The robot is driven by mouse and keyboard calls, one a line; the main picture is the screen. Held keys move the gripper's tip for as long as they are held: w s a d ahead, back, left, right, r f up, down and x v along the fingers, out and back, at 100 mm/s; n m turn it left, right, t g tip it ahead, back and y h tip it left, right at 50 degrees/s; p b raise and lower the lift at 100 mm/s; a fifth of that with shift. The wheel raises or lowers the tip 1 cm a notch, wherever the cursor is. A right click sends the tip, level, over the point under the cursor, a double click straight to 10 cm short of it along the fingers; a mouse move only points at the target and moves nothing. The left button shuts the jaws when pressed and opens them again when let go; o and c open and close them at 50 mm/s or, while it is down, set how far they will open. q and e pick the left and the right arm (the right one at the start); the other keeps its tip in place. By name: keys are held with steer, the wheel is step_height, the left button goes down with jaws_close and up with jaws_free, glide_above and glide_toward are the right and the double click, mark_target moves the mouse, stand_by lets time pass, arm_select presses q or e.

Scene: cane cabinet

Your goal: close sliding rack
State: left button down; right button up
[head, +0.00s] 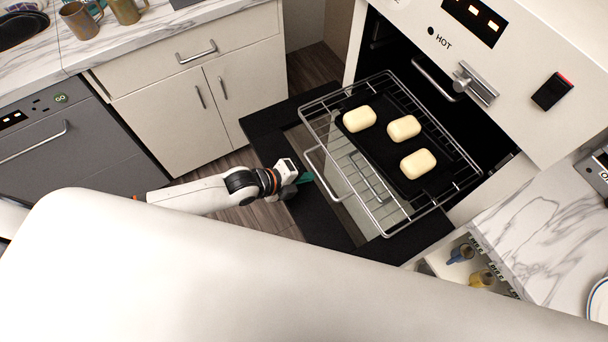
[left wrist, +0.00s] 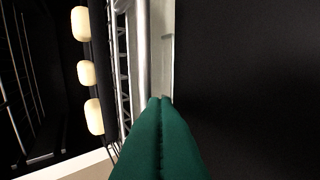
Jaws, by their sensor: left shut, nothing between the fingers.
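The wire sliding rack (head: 392,219) is pulled out of the oven (head: 400,50) over the lowered black oven door (head: 262,130). A dark tray (head: 384,160) on the rack bears three pale yellow rounded pieces (head: 403,128). My left gripper (head: 304,177) is beside the rack's front handle (head: 322,172), at its left. Its green fingers (left wrist: 160,135) are shut and empty in the left wrist view, with their tips close to the rack's front bar (left wrist: 142,50). I cannot tell whether they touch it. My right gripper is out of view.
A light cabinet (head: 190,110) and a grey dishwasher (head: 60,150) stand at the left. An open drawer (head: 470,265) with cups is at the lower right, beside a marble counter (head: 545,225). Some wood floor shows between the cabinet and oven door.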

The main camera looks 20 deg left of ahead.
mark_target(389, 134)
arm_select(q)
steer(key=shift+w, duration=0.1)
steer(key=w+d+b, duration=0.2)
steer(key=w+d, duration=0.1)
steer(key=w+d+b, duration=0.2)
steer(key=w+d, duration=0.1)
steer(key=w+d+b, duration=0.2)
steer(key=w+d, duration=0.2)
steer(key=shift+f, duration=0.25)
steer(key=w+d+b, duration=0.8)
steer(key=w+d, duration=0.1)
steer(key=shift+w+d+r, duration=0.1)
steer(key=shift+w+d, duration=0.1)
steer(key=shift+d, duration=0.05)
steer(key=shift+w+d+r+b, duration=0.1)
steer(key=shift+w+d+b, duration=0.2)
steer(key=shift+w, duration=0.05)
steer(key=shift+r, duration=0.15)
steer(key=shift+r, duration=0.15)
